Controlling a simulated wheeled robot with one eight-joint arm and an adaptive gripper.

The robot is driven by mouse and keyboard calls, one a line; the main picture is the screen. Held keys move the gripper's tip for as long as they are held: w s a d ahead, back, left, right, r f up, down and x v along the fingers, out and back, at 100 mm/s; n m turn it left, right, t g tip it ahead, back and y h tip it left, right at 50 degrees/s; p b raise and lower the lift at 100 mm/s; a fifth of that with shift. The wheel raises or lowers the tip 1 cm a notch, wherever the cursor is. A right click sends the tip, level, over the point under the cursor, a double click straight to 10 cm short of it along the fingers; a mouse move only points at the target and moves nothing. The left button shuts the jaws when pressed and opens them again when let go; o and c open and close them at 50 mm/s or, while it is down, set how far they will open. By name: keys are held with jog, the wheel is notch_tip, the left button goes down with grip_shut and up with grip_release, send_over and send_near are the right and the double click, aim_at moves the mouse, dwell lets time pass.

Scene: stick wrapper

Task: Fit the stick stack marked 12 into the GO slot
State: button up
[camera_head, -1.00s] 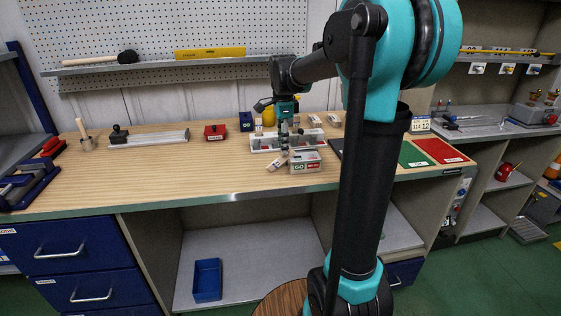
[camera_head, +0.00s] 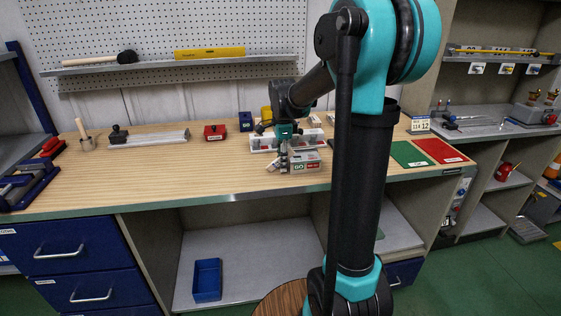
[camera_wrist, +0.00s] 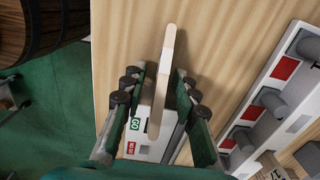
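A pale wooden stick stack (camera_wrist: 168,48) lies on the bench, and its end also shows in the head view (camera_head: 272,167). No number is readable on it. My gripper (camera_wrist: 166,72) is low over the stack with one finger on each side. The fingertips look apart, with small gaps beside the wood. In the head view my gripper (camera_head: 284,168) partly hides the stack. The grey wrapper box (camera_head: 307,163) stands just right of it, with a green GO label and a red label. In the wrist view the box (camera_wrist: 152,150) is partly hidden under my fingers.
A white tray (camera_head: 262,143) with red squares and grey cylinders stands behind, and also fills the right of the wrist view (camera_wrist: 270,100). Green (camera_head: 408,153) and red (camera_head: 440,150) mats lie right. A number sign (camera_head: 420,124) stands behind them. The bench's left front is clear.

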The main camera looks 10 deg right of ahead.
grip_shut()
notch_tip(320, 180, up, 20)
dwell(0.7)
